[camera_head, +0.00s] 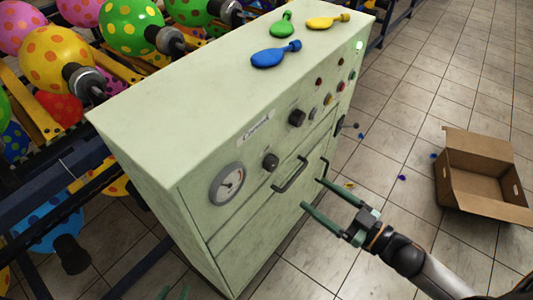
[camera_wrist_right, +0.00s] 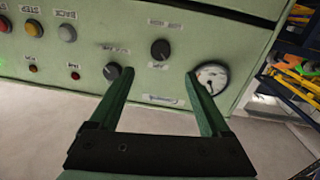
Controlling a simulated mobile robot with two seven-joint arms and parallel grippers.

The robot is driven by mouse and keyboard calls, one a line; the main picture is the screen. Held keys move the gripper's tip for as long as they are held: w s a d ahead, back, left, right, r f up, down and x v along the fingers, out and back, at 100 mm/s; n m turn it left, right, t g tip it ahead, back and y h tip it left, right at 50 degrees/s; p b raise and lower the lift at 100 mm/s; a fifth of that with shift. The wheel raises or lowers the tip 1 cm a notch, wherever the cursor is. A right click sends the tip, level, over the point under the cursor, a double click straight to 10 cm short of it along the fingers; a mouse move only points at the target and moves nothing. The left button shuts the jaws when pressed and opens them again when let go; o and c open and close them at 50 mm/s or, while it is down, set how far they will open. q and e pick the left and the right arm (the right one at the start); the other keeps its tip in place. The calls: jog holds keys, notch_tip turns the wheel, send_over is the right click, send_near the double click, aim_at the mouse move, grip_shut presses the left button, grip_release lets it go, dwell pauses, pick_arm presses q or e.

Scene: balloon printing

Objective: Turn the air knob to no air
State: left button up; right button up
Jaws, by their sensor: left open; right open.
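The pale green control cabinet (camera_head: 200,110) has two black knobs on its front: a lower one (camera_head: 270,162) by the pressure gauge (camera_head: 227,184), and an upper one (camera_head: 297,118). Which is the air knob I cannot tell; their labels are unreadable. My right gripper (camera_head: 312,193) is open and empty in front of the panel, below the knobs by the handle. In the right wrist view, one knob (camera_wrist_right: 160,50) shows between the spread fingers (camera_wrist_right: 158,78) and another (camera_wrist_right: 112,71) by the left fingertip. My left gripper (camera_head: 174,293) barely shows at the bottom edge, its green fingertips apart.
A door handle (camera_head: 290,175) juts from the cabinet front. Blue (camera_head: 276,54), green (camera_head: 282,24) and yellow (camera_head: 327,21) flat balloons lie on top. A balloon rack (camera_head: 60,130) stands at the left. An open cardboard box (camera_head: 480,180) is on the tiled floor at right.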

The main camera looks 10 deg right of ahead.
aim_at(275, 166)
jog(key=x, duration=1.2)
jog(key=shift+a+p, duration=0.2)
jog(key=shift+p, duration=0.1)
jog(key=shift+c, duration=0.3)
grip_shut()
